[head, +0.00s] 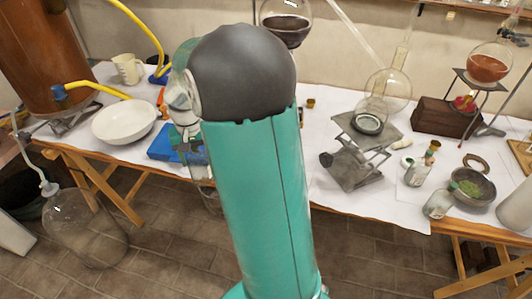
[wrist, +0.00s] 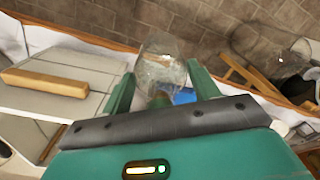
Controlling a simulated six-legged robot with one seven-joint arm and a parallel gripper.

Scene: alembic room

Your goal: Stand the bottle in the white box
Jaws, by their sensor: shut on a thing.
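My gripper (wrist: 162,72) is shut on a clear glass bottle (wrist: 160,58), which sits between the two green fingers in the wrist view. The bottle's far end points away from the wrist camera, towards the table edge and floor. In the head view my arm hides most of the gripper. Some clear glass (head: 211,199) shows below the hand there, but I cannot tell how the bottle is tilted. I cannot make out the white box for sure. A pale, flat-sided thing (wrist: 75,66) with a wooden bar (wrist: 45,82) on it lies left of the gripper in the wrist view.
A white bowl (head: 124,121), a beige jug (head: 128,69) and a blue object (head: 162,146) are on the table left of my arm. A lab jack (head: 355,150), small bottles (head: 418,173) and a mortar (head: 472,187) stand right. A large glass jar (head: 86,228) is on the floor.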

